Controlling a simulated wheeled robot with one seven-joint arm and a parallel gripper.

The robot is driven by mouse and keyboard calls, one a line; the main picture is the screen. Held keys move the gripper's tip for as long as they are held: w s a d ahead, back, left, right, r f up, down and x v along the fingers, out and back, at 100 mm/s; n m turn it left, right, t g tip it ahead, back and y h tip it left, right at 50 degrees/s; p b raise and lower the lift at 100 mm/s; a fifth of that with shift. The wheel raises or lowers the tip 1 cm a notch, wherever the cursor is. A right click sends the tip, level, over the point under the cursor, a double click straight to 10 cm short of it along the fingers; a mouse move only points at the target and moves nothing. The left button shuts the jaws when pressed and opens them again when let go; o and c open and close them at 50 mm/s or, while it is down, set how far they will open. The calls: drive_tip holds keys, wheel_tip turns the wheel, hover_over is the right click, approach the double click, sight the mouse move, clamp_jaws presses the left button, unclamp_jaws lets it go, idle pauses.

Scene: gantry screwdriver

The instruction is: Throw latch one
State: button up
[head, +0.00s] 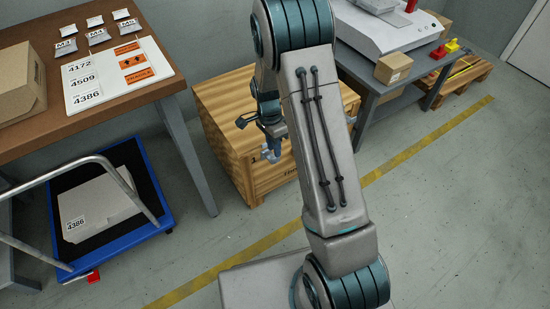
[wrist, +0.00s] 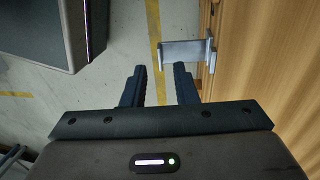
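Latch one looks to be the grey metal latch (wrist: 187,53) on the side of the wooden crate (wrist: 268,60) in the wrist view. Its flat bar sticks out from the wood to the left, with an upright plate at its right end. In the head view a grey latch (head: 270,153) shows on the crate's front, close to a small "1" mark. My gripper (wrist: 161,80) is open and empty. Its two dark fingers point toward the latch but stay apart from it, with the bar beyond and slightly right of the fingertips. My arm hides part of the crate in the head view.
A brown table (head: 30,135) with labels and a box stands left, above a blue cart (head: 150,195) carrying a grey package. A grey table (head: 375,84) with a machine stands behind right. The floor with yellow lines is open at right.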

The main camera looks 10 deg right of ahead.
sight(271, 155)
drive_tip(key=shift+s+d+f+b, duration=0.15)
drive_tip(key=shift+f+b, duration=0.1)
drive_tip(key=shift+f, duration=0.7)
drive_tip(key=shift+s+f+b, duration=0.15)
drive_tip(key=shift+f+b, duration=0.1)
drive_tip(key=shift+f, duration=0.7)
clamp_jaws()
